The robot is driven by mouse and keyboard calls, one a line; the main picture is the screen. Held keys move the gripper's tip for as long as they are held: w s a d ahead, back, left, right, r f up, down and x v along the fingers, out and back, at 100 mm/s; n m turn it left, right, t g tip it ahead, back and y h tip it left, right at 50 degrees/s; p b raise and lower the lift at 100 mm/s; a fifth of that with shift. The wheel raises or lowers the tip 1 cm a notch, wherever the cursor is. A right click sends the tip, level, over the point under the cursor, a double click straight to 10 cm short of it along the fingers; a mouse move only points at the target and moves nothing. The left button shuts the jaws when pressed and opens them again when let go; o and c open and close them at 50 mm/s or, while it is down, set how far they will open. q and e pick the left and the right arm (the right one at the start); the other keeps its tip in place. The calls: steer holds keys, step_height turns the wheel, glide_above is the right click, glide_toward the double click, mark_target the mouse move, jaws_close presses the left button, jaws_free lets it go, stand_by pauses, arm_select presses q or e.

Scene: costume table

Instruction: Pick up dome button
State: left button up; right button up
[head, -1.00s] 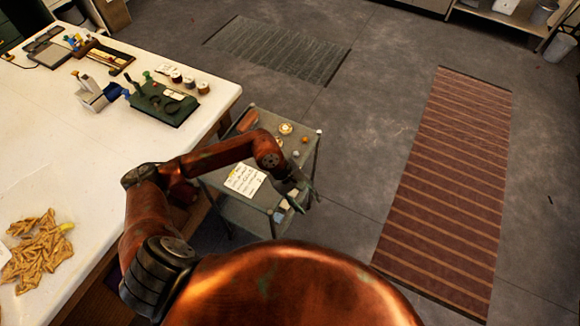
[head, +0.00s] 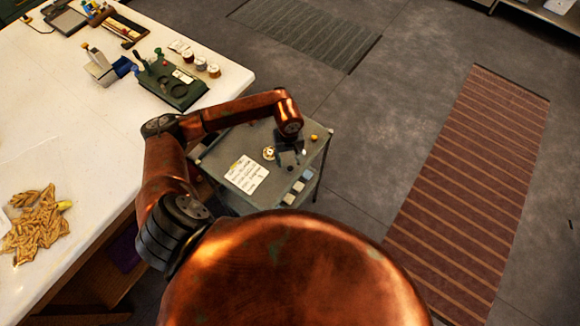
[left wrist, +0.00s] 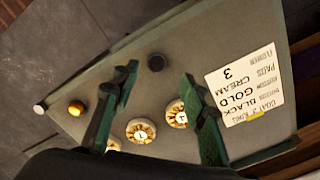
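A small round gold domed piece (left wrist: 76,108) lies on the small grey side table near its edge, left of the fingers in the left wrist view. It appears as an orange dot (head: 314,138) in the head view. Patterned cream-and-gold round buttons (left wrist: 141,130) lie between and below my fingers, and one (head: 268,153) shows in the head view. A dark round piece (left wrist: 155,62) lies near the gap between the fingertips. My left gripper (left wrist: 160,75) is open and empty above the table; it also shows in the head view (head: 290,157). My right gripper is not in view.
A handwritten card (head: 246,174) lies on the side table (head: 222,160), with small pale squares (head: 298,187) along its near right edge. Open floor lies right, with a striped rug (head: 470,170).

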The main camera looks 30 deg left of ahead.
mark_target(290, 167)
arm_select(q)
steer(key=f, duration=0.3)
steer(key=shift+w+d+f+p, duration=0.2)
steer(key=shift+d+f+p, duration=0.1)
steer(key=shift+f+p, duration=0.1)
steer(key=shift+f, duration=0.45)
steer(key=shift+a, duration=0.1)
steer(key=c, duration=0.9)
steer(key=shift+o, duration=0.2)
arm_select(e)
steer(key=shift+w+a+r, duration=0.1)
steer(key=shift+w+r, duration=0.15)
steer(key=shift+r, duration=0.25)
